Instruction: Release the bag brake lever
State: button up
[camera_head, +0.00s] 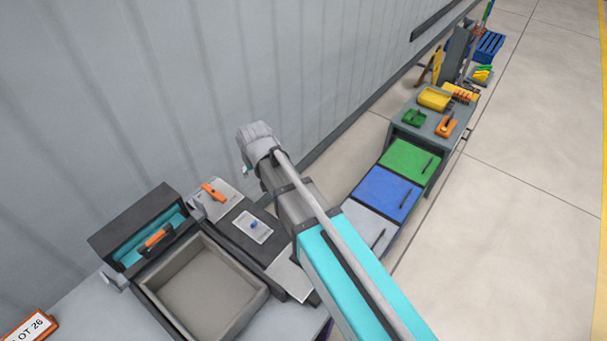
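Two orange-handled parts are in view, and I cannot tell which is the bag brake lever. One orange handle (213,193) stands on a light grey plate. The other orange handle (157,238) is in a dark box with a turquoise inside (130,222). My arm reaches from the lower right up to the middle. Its grey end is above and right of both handles and apart from them in the picture. Only a small tip of my gripper (244,170) seems to show below the arm's end. The fingers are mostly hidden.
A grey open tray (262,298) stands in front of the box. A white plate with a blue knob (253,227) is right of it. Green (408,160) and blue (388,193) panels and a tool table (418,121) lie beyond my arm. A grey wall runs behind. The floor at right is clear.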

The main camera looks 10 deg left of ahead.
jog(key=w+d+f+m+h, duration=0.1)
jog(key=w+d+m, duration=0.1)
jog(key=d, duration=1.2)
jog(key=shift+w+f+g+b, duration=0.15)
jog(key=shift+w+g+b, duration=0.15)
jog(key=shift+b, duration=0.1)
jog(key=s+d+m+g, duration=0.1)
jog(key=s+d+m, duration=0.1)
jog(key=d, duration=1.2)
jog(key=s+d+f+m+g+h, duration=0.1)
jog(key=s+d+m, duration=0.2)
jog(key=d, duration=1.2)
jog(key=shift+s+d+f+b, duration=0.2)
jog(key=shift+s+b, duration=0.25)
jog(key=shift+s, duration=0.45)
jog(key=shift+a, duration=0.1)
